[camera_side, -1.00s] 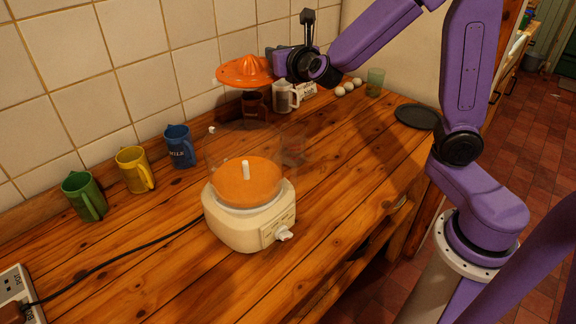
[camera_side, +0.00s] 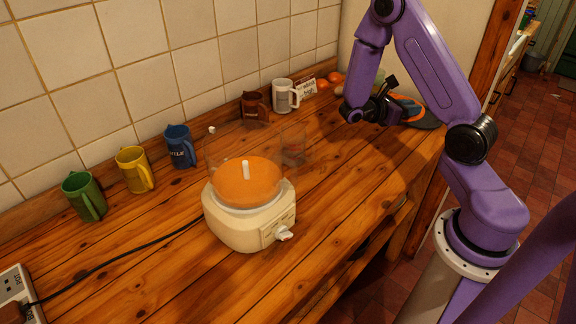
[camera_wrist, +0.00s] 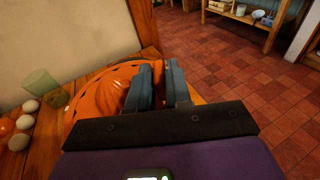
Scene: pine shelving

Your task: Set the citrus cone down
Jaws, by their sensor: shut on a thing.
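The orange citrus cone (camera_side: 409,105) is at the back right of the counter, over the dark round plate (camera_side: 428,123), partly hidden by my arm. I cannot tell whether it touches the plate. In the wrist view the cone (camera_wrist: 98,103) shows its ribbed dome and slotted rim, left of and beneath my fingers. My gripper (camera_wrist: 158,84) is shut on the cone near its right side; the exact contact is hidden. In the side view my gripper (camera_side: 388,104) points right, low over the counter. The cream juicer base (camera_side: 248,223) with its orange bowl (camera_side: 240,185) stands mid-counter.
Green (camera_side: 83,196), yellow (camera_side: 134,169), blue (camera_side: 180,146), brown (camera_side: 254,108) and white (camera_side: 283,96) mugs line the tiled wall. A greenish glass (camera_wrist: 40,86) and eggs (camera_wrist: 29,106) stand near the cone. The counter's front right edge drops to the tiled floor (camera_wrist: 245,70).

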